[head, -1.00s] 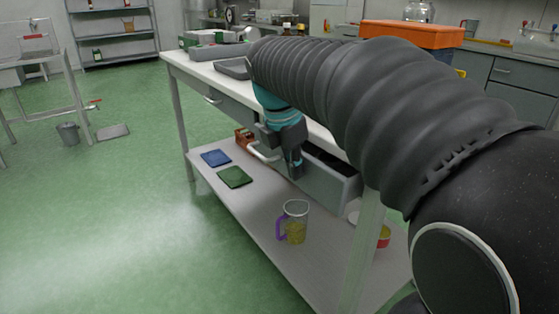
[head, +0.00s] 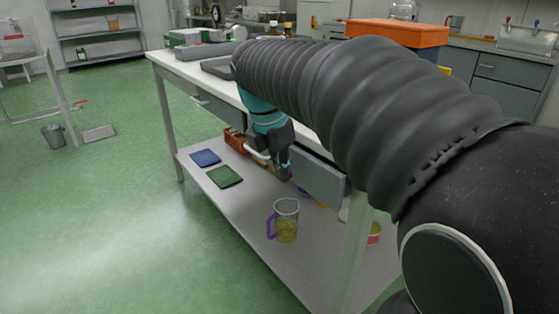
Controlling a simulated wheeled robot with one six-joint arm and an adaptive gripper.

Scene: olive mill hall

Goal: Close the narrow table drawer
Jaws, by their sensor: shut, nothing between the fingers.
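The drawer (head: 320,182) is a grey box front under the right part of the white table (head: 222,85). Its top edge sits close under the tabletop and no interior shows; I cannot tell whether it is fully flush. My gripper (head: 284,174) is shut and empty, pointing down in front of the left part of the drawer front. It is against or very near the drawer front; contact is hidden. My arm hides part of the tabletop and the drawer's upper edge.
The lower shelf (head: 235,205) holds a blue cloth (head: 205,158), a green cloth (head: 224,177), a reddish crate (head: 236,141) and a clear jug (head: 286,222) with a purple handle. Another drawer (head: 203,98) is at the left. Green floor (head: 120,220) is free at left.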

